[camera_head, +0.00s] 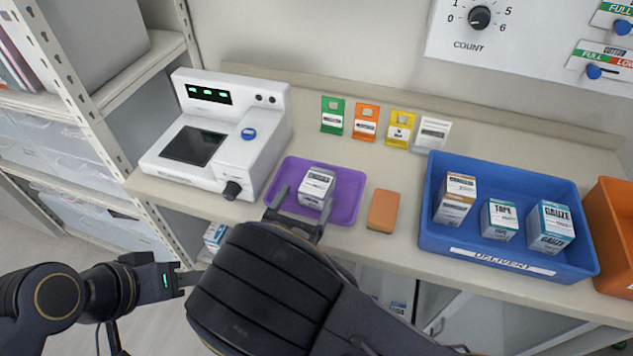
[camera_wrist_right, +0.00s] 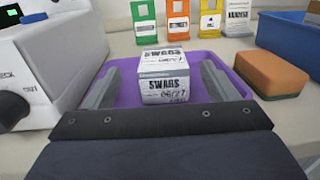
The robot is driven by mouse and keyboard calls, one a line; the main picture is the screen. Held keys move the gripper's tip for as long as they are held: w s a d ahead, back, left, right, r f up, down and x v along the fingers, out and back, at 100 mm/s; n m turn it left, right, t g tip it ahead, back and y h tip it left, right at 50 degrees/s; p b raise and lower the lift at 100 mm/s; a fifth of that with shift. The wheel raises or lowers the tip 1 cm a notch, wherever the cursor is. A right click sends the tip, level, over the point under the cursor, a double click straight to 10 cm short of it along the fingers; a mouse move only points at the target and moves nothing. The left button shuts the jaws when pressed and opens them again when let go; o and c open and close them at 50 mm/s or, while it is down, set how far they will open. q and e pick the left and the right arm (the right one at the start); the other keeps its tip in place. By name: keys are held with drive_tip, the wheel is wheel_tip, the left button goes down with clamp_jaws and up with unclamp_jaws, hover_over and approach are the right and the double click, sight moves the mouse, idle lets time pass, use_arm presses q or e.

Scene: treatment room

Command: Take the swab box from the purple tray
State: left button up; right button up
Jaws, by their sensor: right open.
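The swab box (camera_head: 316,187) is a small white and grey carton standing on the purple tray (camera_head: 347,208). In the right wrist view the swab box (camera_wrist_right: 165,78) shows the word SWABS, and the purple tray (camera_wrist_right: 130,95) lies under it. My right gripper (camera_head: 302,207) is open at the tray's near left side. Its two fingers (camera_wrist_right: 161,88) are on either side of the box, with a gap on each side. My left gripper (camera_head: 180,281) is at the lower left, away from the tray; its jaw opening is too small to judge.
A white device (camera_head: 215,140) stands left of the tray. An orange sponge (camera_head: 383,210) lies to its right, then a blue delivery bin (camera_head: 440,235) with several boxes. Coloured cards (camera_head: 365,122) stand behind. An orange bin (camera_head: 612,235) is at the far right.

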sight(318, 185)
drive_tip(key=p+x, duration=0.1)
drive_tip(key=x, duration=0.4)
drive_tip(key=shift+w+d+f, duration=0.15)
drive_tip(key=shift+d, duration=0.05)
drive_tip(key=shift+c, duration=0.3)
drive_tip(key=c, duration=1)
